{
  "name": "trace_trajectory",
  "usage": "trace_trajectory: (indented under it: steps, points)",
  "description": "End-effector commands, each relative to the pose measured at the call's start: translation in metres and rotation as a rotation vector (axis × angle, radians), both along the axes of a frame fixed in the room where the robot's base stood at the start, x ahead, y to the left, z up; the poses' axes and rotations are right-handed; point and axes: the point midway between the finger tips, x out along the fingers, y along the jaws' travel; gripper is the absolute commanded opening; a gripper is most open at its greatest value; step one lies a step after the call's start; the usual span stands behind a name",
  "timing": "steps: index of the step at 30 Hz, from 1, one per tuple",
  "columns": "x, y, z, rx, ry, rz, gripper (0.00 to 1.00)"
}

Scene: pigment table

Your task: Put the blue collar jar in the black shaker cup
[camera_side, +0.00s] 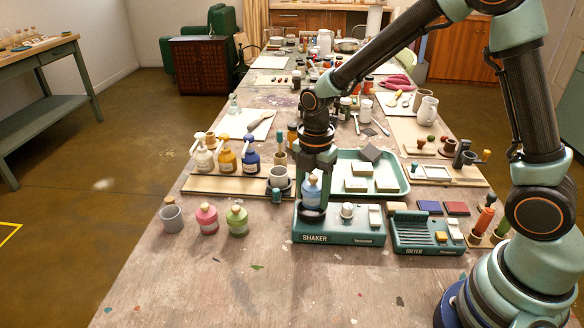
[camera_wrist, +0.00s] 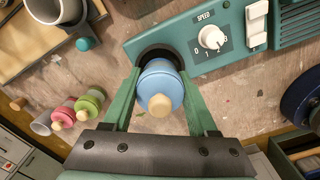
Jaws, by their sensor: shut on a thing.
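The blue jar (camera_side: 311,192) has a pale stopper and stands upright between the fingers of my gripper (camera_side: 312,178). In the wrist view the blue jar (camera_wrist: 160,82) is held between two green fingers, and my gripper (camera_wrist: 160,74) is shut on it. The black shaker cup (camera_side: 312,215) is a dark round holder at the left end of the teal shaker (camera_side: 340,237). The jar's lower end is at the cup's mouth; I cannot tell how far inside it is. In the wrist view the black cup's rim (camera_wrist: 158,51) shows behind the jar, and its inside is mostly hidden.
A dryer (camera_side: 427,234) sits to the right and a teal tray (camera_side: 343,165) behind. The front table is clear.

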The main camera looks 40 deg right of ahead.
Motion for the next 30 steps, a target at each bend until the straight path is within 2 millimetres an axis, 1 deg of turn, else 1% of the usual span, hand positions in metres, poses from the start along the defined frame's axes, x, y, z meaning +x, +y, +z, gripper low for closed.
trace_trajectory:
  steps: [14,30]
  points:
    - [0.0,0.0,0.0,0.0,-0.001,0.0,0.0]
    - [0.0,0.0,-0.011,0.0,-0.001,0.0,0.0]
